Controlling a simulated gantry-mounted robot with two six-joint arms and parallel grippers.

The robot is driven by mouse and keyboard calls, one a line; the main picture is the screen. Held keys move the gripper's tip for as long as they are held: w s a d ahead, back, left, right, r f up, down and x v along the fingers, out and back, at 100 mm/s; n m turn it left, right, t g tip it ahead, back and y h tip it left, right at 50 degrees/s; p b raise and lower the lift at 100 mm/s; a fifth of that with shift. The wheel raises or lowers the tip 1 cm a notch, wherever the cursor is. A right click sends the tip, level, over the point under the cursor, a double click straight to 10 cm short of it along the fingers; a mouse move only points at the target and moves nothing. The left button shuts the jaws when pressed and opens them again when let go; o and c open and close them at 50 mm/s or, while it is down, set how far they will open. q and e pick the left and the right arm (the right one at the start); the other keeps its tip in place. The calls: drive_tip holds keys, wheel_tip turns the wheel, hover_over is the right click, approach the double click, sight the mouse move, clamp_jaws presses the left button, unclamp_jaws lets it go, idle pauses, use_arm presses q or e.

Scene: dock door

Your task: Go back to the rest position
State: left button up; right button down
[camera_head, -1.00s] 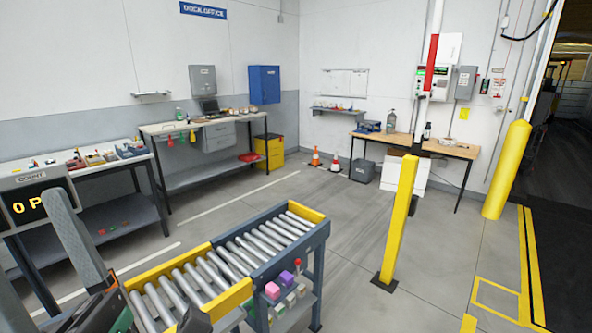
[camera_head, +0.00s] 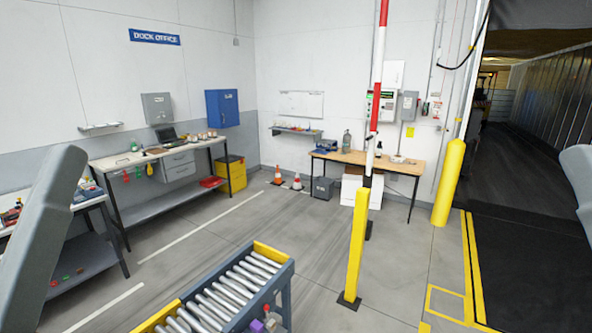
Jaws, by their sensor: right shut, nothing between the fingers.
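A grey link of my left arm (camera_head: 55,225) rises slanting along the left side of the head view, and its gripper is out of frame. A grey part of my right arm (camera_head: 578,185) shows at the right edge, cut off by the frame. My right gripper is shut with nothing in it; its fingertips cannot be made out. Neither arm appears to touch anything.
Workbenches (camera_head: 105,163) line the left wall; a wooden table (camera_head: 375,160) stands behind. The middle floor is clear.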

use_arm(q)
wheel_tip(320, 180, up, 19)
drive_tip(key=p, duration=1.5)
use_arm(e)
wheel_tip(320, 180, up, 19)
use_arm(q)
wheel_tip(320, 180, down, 61)
drive_tip(key=b, duration=6.1)
use_arm(e)
wheel_tip(320, 180, down, 61)
use_arm(q)
drive_tip(key=shift+f, duration=0.1)
use_arm(e)
drive_tip(key=shift+f, duration=0.1)
